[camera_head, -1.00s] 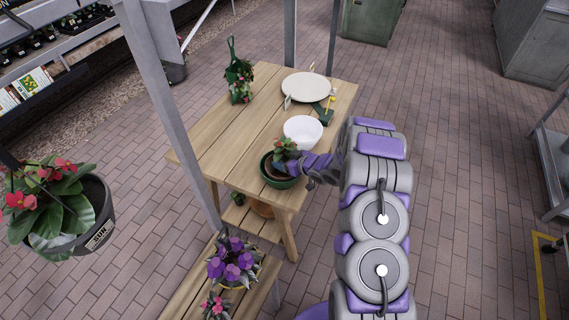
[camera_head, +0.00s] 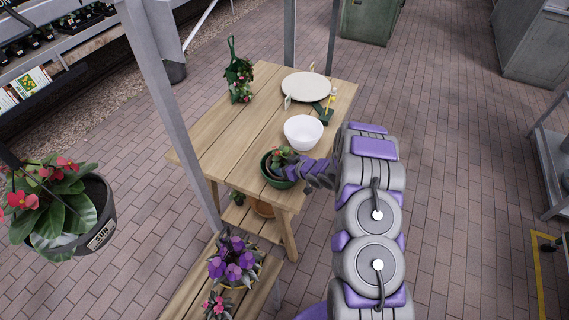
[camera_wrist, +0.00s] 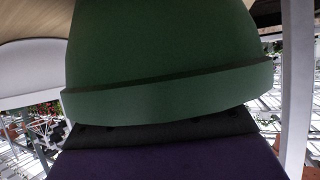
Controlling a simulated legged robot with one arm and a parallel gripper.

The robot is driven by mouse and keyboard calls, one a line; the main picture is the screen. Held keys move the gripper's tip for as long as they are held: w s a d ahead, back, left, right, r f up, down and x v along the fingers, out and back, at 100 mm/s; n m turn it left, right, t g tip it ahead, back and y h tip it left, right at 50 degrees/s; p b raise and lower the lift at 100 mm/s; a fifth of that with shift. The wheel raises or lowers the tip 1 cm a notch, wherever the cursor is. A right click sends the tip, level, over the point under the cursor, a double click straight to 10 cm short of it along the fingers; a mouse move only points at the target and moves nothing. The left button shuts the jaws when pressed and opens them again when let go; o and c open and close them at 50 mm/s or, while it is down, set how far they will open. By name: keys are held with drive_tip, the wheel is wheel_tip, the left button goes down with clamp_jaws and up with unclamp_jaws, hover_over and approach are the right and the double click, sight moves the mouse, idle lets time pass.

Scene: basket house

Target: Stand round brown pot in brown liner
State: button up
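A leafy plant with small red blooms (camera_head: 283,155) shows in the head view at the near edge of the wooden table. It is at a round dark green bowl (camera_head: 266,172). A brown patch shows inside the bowl; I cannot tell whether it is a pot or soil. An orange-brown round thing (camera_head: 263,208) is partly hidden on the shelf below. My gripper (camera_head: 294,170) is at the bowl's right side, close to the plant. In the wrist view a green rounded vessel with a thick rim (camera_wrist: 168,95) fills the middle, right against my gripper. Its fingertips are hidden.
A white bowl (camera_head: 303,131) stands just behind the green one. A cream plate (camera_head: 306,86), a small green tool (camera_head: 323,113) and a green hanging planter (camera_head: 238,80) are farther back. A grey post (camera_head: 170,110) rises at the left. The table's left middle is clear.

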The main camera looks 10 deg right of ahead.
drive_tip(key=shift+a, duration=0.4)
drive_tip(key=shift+d+r, duration=0.25)
drive_tip(key=shift+r, duration=0.05)
drive_tip(key=s+d+r+m+g+h+p, duration=0.1)
drive_tip(key=s+d+r+h, duration=0.2)
drive_tip(key=s+d+r, duration=0.4)
drive_tip(key=s+d+r+m+g+h, duration=0.1)
drive_tip(key=s+d+r+h, duration=0.3)
drive_tip(key=r, duration=0.5)
drive_tip(key=s+d+r+m+g+h, duration=0.2)
drive_tip(key=s+r+g, duration=0.1)
drive_tip(key=s+r, duration=0.5)
drive_tip(key=s+a+r+m+g, duration=0.1)
drive_tip(key=s+a, duration=0.3)
drive_tip(key=s, duration=0.7)
drive_tip(key=s+a+r+m+g+y, duration=0.1)
drive_tip(key=s+a+r+g, duration=0.2)
drive_tip(key=s, duration=0.8)
drive_tip(key=s+a+r+m+g+y, duration=0.1)
drive_tip(key=s+a+r+g, duration=0.1)
drive_tip(key=s+a, duration=0.4)
drive_tip(key=shift+s+r+g, duration=0.15)
drive_tip(key=shift+s+r, duration=0.15)
drive_tip(key=shift+s, duration=0.65)
drive_tip(key=shift+s+r+g, duration=0.1)
drive_tip(key=shift+s+r, duration=0.2)
drive_tip(key=shift+s, duration=0.7)
drive_tip(key=shift+s+r+g, duration=0.15)
drive_tip(key=shift+s+r, duration=0.15)
drive_tip(key=shift+s, duration=0.65)
